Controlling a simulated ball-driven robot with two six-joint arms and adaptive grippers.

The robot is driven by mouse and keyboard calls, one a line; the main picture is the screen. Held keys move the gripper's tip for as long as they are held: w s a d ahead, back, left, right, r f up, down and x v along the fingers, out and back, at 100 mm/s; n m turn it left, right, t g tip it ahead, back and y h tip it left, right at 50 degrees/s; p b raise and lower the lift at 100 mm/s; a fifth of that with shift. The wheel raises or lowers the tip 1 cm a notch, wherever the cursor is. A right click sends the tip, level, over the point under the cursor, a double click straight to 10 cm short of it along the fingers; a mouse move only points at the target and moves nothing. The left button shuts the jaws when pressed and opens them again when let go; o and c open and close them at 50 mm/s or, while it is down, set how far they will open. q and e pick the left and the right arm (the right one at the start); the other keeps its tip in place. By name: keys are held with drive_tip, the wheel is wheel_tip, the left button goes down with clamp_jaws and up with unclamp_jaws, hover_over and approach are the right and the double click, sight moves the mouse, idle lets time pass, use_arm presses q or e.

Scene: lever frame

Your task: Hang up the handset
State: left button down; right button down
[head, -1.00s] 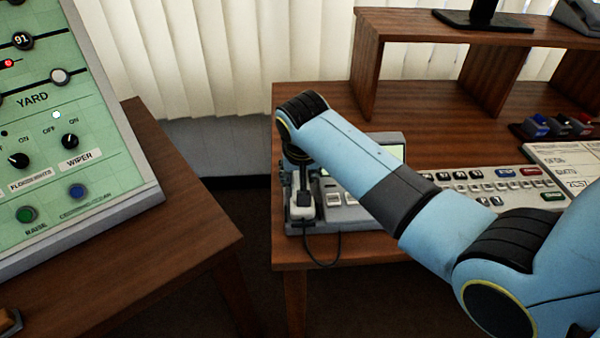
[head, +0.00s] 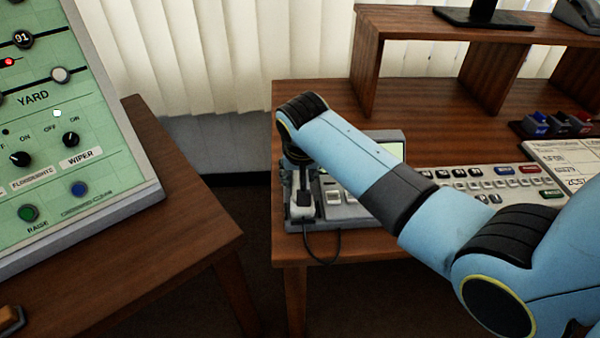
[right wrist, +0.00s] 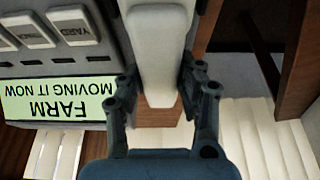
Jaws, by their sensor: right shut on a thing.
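The pale handset (right wrist: 157,45) is long and narrow. In the right wrist view it lies between the fingers of my right gripper (right wrist: 160,90), which is shut on it. In the head view the lower end of the handset (head: 301,209) shows below my right gripper (head: 302,183), over the left side of the grey phone console (head: 350,216). A dark cord (head: 337,245) hangs from that end. My wrist hides most of the handset, and I cannot tell whether it touches its cradle. My left gripper is not in view.
The console has keys and a green screen (right wrist: 55,103) and stands near the left corner of a wooden desk (head: 440,110). A keyed panel (head: 480,180) and a shelf (head: 368,60) stand to the right. A green control panel (head: 60,110) is on another table at left, across a gap.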

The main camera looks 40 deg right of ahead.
drive_tip(key=c, duration=0.8)
unclamp_jaws()
drive_tip(key=shift+o, duration=0.2)
drive_tip(key=shift+r, duration=0.1)
drive_tip(key=v, duration=1.2)
